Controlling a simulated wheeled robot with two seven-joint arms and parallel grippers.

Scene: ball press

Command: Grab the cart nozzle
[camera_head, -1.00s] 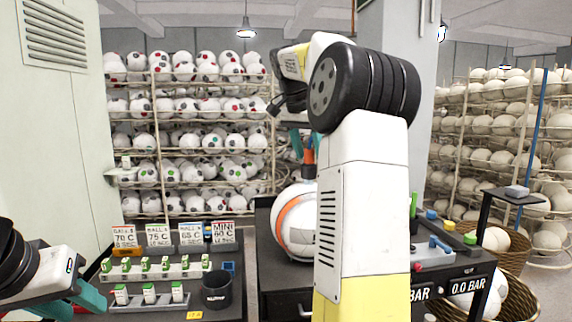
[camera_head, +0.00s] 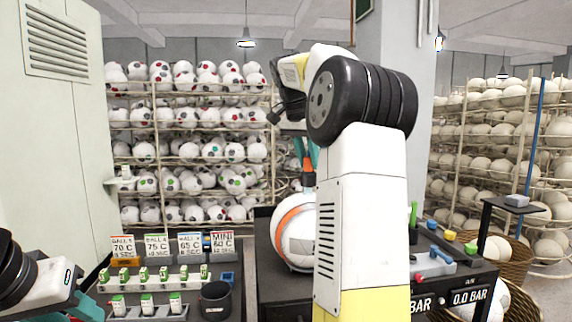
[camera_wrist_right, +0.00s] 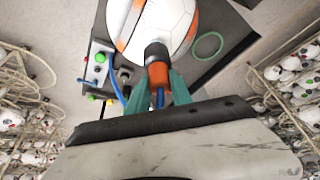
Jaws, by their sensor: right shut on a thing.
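The cart nozzle (camera_wrist_right: 158,75), orange with a dark tip and a blue hose, sits between the teal fingers of my right gripper (camera_wrist_right: 160,88), which is shut on it. Its dark end overlaps the white and orange ball (camera_wrist_right: 160,25) in the wrist view; I cannot tell if they touch. In the head view my right gripper (camera_head: 305,152) and the orange nozzle (camera_head: 308,178) show above the ball (camera_head: 296,235), partly hidden behind my right arm. My left gripper (camera_head: 85,308) is at the bottom left edge, cut off, its opening unclear.
A dark bench (camera_head: 262,275) carries the ball. A control panel (camera_head: 440,262) with coloured knobs and a pressure display (camera_head: 468,297) is at right. Green-labelled items and a black cup (camera_head: 216,300) are at left. Ball racks (camera_head: 190,150) stand behind.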

